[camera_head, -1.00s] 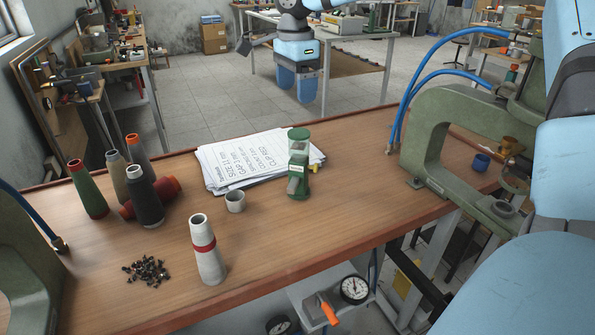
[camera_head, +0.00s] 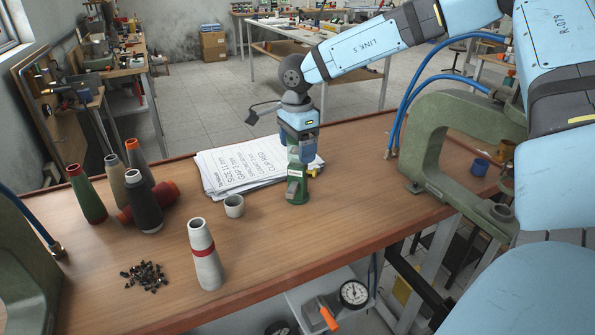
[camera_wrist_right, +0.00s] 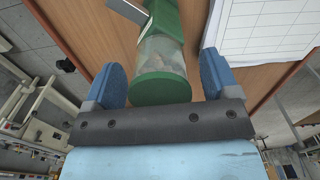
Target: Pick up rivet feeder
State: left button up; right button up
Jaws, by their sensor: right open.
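The rivet feeder (camera_head: 296,190), a green column with a clear section and a grey chute, stands upright on the wooden table beside the paper stack. My right gripper (camera_head: 300,145) is over its top from above. In the right wrist view the open jaws (camera_wrist_right: 163,85) have one blue finger on each side of the feeder's clear section and green cap (camera_wrist_right: 160,88). Gaps show between the fingers and the feeder. The feeder's upper part is hidden behind the gripper in the head view. My left gripper is not in view.
Printed sheets (camera_head: 240,170) lie behind the feeder. A small grey cup (camera_head: 234,206), a grey cone with a red band (camera_head: 205,255), several thread cones and a pile of dark rivets (camera_head: 145,276) are to the left. A green press (camera_head: 425,140) stands to the right.

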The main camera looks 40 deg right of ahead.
jog(key=shift+f, duration=0.1)
jog(key=shift+c, duration=0.5)
jog(key=c, duration=1.3)
